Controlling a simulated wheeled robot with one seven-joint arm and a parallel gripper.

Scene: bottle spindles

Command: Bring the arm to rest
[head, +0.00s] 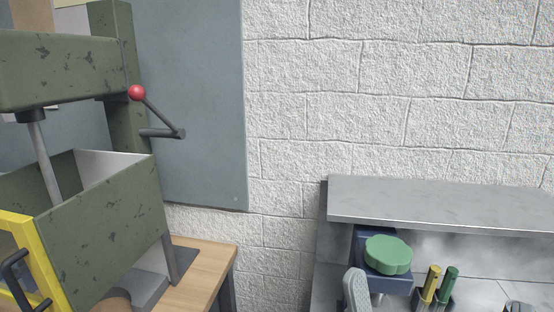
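My gripper is not in view, and I cannot see whether it holds anything. A light grey rounded shape stands at the bottom edge, right of centre, in front of the shelf unit; I cannot tell what it is.
A worn green drill-press-like machine (80,230) with a red-knobbed lever (138,93) and yellow-framed guard stands on a wooden bench (205,268) at left. At right, a grey metal shelf unit (440,200) holds a green lobed knob (388,254) and yellow and green-handled tools (440,284).

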